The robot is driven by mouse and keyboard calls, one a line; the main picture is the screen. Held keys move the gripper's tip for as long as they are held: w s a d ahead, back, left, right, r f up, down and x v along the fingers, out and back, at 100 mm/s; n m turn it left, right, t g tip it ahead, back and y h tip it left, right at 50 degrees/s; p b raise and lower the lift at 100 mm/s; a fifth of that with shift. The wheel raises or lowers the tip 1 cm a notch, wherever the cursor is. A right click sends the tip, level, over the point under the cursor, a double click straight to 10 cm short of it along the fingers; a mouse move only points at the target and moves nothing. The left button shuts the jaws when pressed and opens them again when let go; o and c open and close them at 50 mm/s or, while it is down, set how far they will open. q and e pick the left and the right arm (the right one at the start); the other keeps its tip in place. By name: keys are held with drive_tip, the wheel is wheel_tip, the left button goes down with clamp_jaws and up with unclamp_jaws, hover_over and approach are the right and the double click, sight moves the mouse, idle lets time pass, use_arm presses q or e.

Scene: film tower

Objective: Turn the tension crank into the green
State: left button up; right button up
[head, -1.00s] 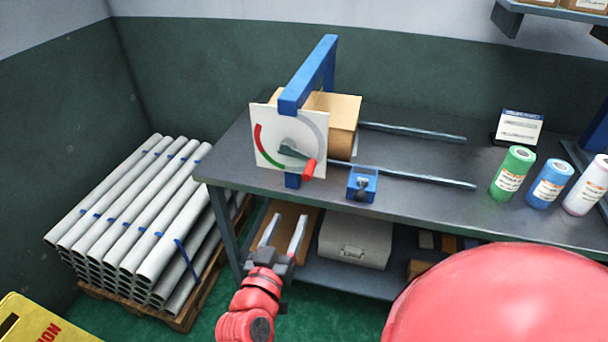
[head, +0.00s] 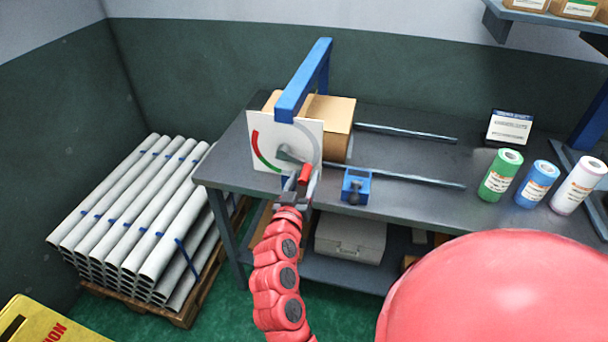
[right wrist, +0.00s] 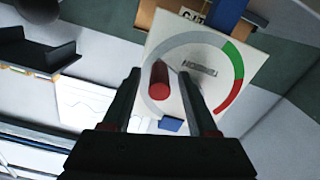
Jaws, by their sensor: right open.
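The tension crank shows in the head view as a dark grey lever (head: 290,155) on a white dial plate (head: 262,128). The lever slants down to the right and ends in a red grip (head: 305,173). The dial has a red arc at left, a green arc at lower left and grey at upper right. My right gripper (head: 300,184) is open at the red grip, fingers pointing at the dial. In the right wrist view the red grip (right wrist: 159,80) appears between the open fingers, closer to the left one; contact cannot be told. My left gripper is out of view.
The dial stands at the left end of a grey bench (head: 410,160), under a blue frame (head: 303,80) with a cardboard-coloured box (head: 340,115) behind. A small blue block (head: 356,186) sits close by on the right. Several pipes (head: 130,215) are stacked at left.

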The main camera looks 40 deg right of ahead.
drive_tip(key=shift+w+d, duration=0.15)
clamp_jaws()
idle(1.4)
